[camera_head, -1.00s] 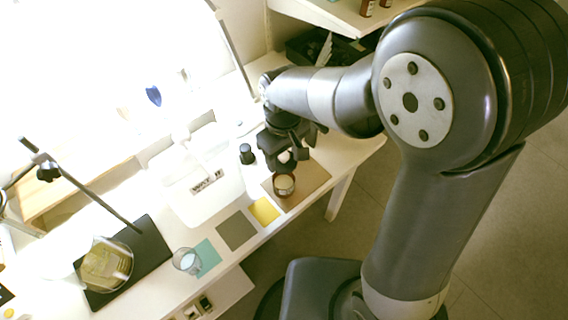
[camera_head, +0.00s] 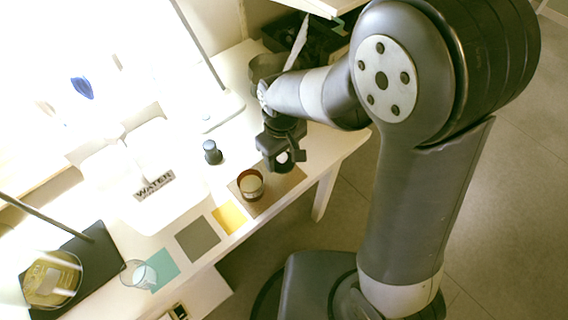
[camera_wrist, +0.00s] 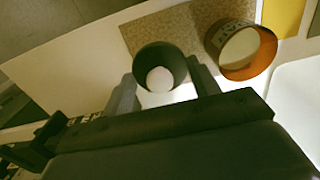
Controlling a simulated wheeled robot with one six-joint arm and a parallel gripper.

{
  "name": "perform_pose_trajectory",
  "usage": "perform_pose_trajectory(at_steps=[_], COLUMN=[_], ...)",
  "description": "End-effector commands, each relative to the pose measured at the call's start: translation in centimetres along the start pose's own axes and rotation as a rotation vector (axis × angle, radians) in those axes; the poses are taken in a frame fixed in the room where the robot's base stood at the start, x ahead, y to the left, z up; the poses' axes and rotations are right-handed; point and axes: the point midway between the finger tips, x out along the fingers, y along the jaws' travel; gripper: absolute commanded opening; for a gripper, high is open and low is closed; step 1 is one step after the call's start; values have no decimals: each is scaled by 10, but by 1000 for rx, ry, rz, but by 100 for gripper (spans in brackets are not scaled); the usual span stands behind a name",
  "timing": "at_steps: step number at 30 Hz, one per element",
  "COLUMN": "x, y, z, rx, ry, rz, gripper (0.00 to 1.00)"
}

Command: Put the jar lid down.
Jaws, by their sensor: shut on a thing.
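My gripper (camera_head: 282,160) is shut on the jar lid, a dark round disc with a pale knob. The lid (camera_wrist: 150,57) shows between the fingers in the wrist view, over the near edge of the brown mat. In the head view the gripper hides most of it. The open amber jar (camera_head: 250,187) stands upright on the brown mat (camera_head: 286,186), left of the gripper. In the wrist view the jar (camera_wrist: 262,62) is at the upper right, apart from the lid, with pale contents. The lid's exact height above the surface is hard to tell.
A dark-capped bottle (camera_head: 212,153) stands left of the gripper. A yellow square (camera_head: 229,217), a grey square (camera_head: 197,239) and a teal square (camera_head: 163,270) line the table's front edge. A glass (camera_head: 138,274) stands by the teal one. The white WATER tray (camera_head: 190,205) is behind them.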

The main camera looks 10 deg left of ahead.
Motion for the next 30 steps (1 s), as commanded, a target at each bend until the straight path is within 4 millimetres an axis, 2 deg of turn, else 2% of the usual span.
perform_pose_trajectory(at_steps=[5, 11, 22, 23, 30], x=[14, 42, 47, 46, 45], y=[0, 0, 0, 0, 0], z=[0, 0, 0, 0, 0], rx=[0, 0, 0, 0, 0], ry=[-2, -1, 1, 2, 1], rz=[0, 0, 0, 0, 0], gripper=[36, 36, 36, 59, 78])
